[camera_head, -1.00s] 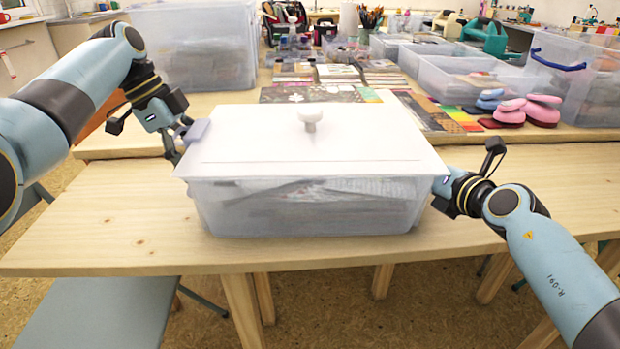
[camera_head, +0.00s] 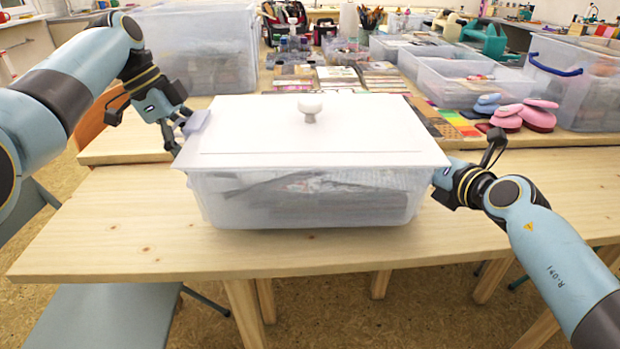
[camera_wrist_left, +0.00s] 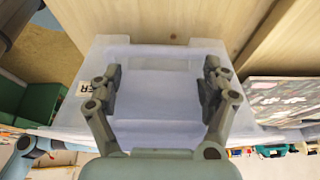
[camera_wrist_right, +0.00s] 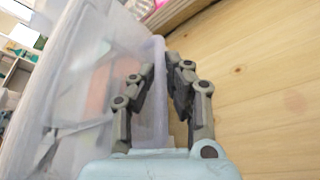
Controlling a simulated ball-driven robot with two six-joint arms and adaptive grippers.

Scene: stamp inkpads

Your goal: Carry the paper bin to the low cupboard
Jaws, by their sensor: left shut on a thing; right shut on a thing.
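The paper bin (camera_head: 310,205) is a clear plastic box filled with papers, with a white lid (camera_head: 250,135) and a round white knob. It is level over the near wooden table; whether its base touches the top I cannot tell. My left gripper (camera_head: 178,132) is shut on the handle at the bin's left end, seen between its fingers in the left wrist view (camera_wrist_left: 163,78). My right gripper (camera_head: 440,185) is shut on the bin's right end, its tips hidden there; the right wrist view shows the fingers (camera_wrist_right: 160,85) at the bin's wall. No low cupboard is recognisable.
The near table (camera_head: 110,225) is bare left and right of the bin. Behind it, another table holds a large clear box (camera_head: 200,55), open clear trays (camera_head: 455,85), pink stamps (camera_head: 538,115) and colour pads. A grey-blue seat (camera_head: 95,315) stands at front left.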

